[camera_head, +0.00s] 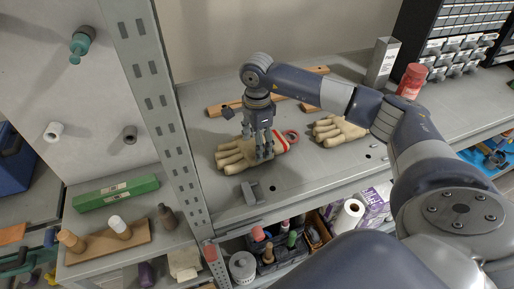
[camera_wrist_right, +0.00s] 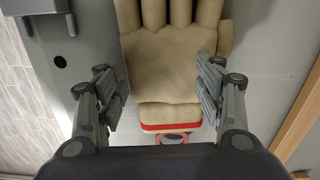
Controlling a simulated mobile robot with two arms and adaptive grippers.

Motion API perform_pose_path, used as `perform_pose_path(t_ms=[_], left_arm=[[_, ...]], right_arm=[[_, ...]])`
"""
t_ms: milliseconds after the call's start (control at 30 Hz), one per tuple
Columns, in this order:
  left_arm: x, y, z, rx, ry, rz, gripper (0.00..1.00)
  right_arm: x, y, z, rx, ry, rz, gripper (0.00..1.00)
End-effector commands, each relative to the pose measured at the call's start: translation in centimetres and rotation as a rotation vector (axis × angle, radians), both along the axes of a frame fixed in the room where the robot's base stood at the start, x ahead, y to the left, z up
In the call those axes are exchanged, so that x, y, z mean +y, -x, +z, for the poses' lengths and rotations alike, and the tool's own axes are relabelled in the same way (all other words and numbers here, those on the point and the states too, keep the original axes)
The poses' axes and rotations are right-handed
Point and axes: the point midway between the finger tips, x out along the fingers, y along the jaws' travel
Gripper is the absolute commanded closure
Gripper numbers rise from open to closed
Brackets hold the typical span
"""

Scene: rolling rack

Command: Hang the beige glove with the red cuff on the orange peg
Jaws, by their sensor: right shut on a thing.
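The beige glove with the red cuff (camera_head: 231,157) lies flat on the grey shelf, fingers to the left. It also shows in the right wrist view (camera_wrist_right: 163,65), with its red cuff and a red hanging loop (camera_wrist_right: 172,138) nearest the camera. My right gripper (camera_head: 264,152) is shut on the glove, with its fingers at the palm's two edges. An orange-red peg-like end (camera_head: 209,249) shows low on the rack upright; I cannot tell surely whether it is the orange peg. My left gripper is not in view.
A second beige glove (camera_head: 338,131) lies to the right. Wooden strips (camera_head: 228,105) lie behind. A small grey block (camera_head: 250,191) is near the shelf's front edge. The perforated upright (camera_head: 157,102) separates the shelf from a panel with teal (camera_head: 80,42), white (camera_head: 53,131) and grey (camera_head: 130,134) pegs.

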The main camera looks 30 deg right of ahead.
Motion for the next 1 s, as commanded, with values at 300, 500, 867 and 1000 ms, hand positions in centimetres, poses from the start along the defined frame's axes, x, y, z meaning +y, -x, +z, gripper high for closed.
perform_pose_path(t_ms=[300,500,867,1000], left_arm=[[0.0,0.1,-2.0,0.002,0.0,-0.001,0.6],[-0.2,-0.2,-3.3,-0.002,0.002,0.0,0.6],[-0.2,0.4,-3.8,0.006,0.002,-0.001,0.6],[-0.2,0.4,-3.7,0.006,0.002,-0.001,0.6]], right_arm=[[0.1,0.0,2.2,0.002,0.0,0.001,1.0],[0.2,0.1,6.6,0.001,0.0,0.002,1.0],[0.1,0.2,9.6,0.006,0.0,0.001,1.0],[0.1,0.2,9.6,0.005,0.0,0.001,1.0]])
